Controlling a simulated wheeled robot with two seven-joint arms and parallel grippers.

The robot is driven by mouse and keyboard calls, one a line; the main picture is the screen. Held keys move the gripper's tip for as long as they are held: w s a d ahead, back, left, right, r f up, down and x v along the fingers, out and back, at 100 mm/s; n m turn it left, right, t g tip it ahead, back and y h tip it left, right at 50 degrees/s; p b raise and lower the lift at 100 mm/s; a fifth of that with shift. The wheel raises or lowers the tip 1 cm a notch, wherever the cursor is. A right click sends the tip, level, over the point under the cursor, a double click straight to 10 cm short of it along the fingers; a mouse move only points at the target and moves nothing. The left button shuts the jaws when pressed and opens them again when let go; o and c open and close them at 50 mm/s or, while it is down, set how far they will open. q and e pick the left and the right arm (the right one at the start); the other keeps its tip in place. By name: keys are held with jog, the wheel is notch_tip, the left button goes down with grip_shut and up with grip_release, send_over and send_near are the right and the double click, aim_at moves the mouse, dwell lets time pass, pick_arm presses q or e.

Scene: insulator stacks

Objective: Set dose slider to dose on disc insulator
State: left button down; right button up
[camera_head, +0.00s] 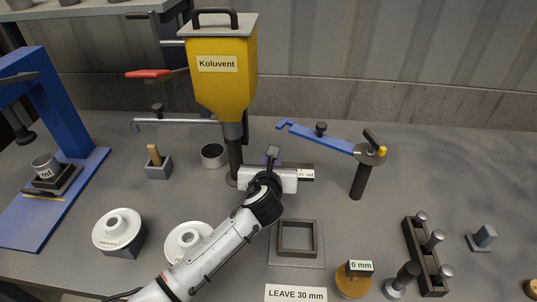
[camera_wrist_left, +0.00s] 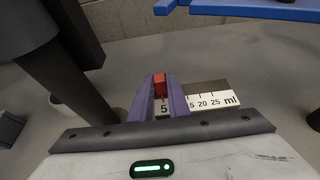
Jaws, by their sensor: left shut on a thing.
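The yellow hopper labelled Koluvent (camera_head: 222,85) stands at the back centre on a dark post. A dose scale (camera_head: 306,174) extends to the right at the post; in the wrist view the scale (camera_wrist_left: 214,101) shows 5, 20, 25 and ml. The small red dose slider (camera_wrist_left: 160,86) sits between the purple fingers of my left gripper (camera_wrist_left: 161,97), which is shut on it. A "5" label shows just below the slider. In the head view my left gripper (camera_head: 271,158) mostly hides the slider and scale. Two white disc insulators (camera_head: 117,228) (camera_head: 187,240) lie at the left front. My right gripper is out of view.
A blue press (camera_head: 72,175) holds a cup marked ml at the left. A blue lever on a black post (camera_head: 360,180) stands right of the scale. A square frame (camera_head: 297,254), a "LEAVE 30 mm" sign (camera_head: 295,293) and a "0 mm" block (camera_head: 360,268) lie in front.

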pick_arm(q)
jog(key=shift+w+a, duration=0.1)
jog(key=shift+a, duration=0.15)
jog(key=c, duration=1.7)
grip_release()
jog(key=p+v, duration=0.1)
jog(key=v, duration=0.8)
jog(key=shift+s+r+p, duration=0.3)
jog(key=shift+s, duration=0.35)
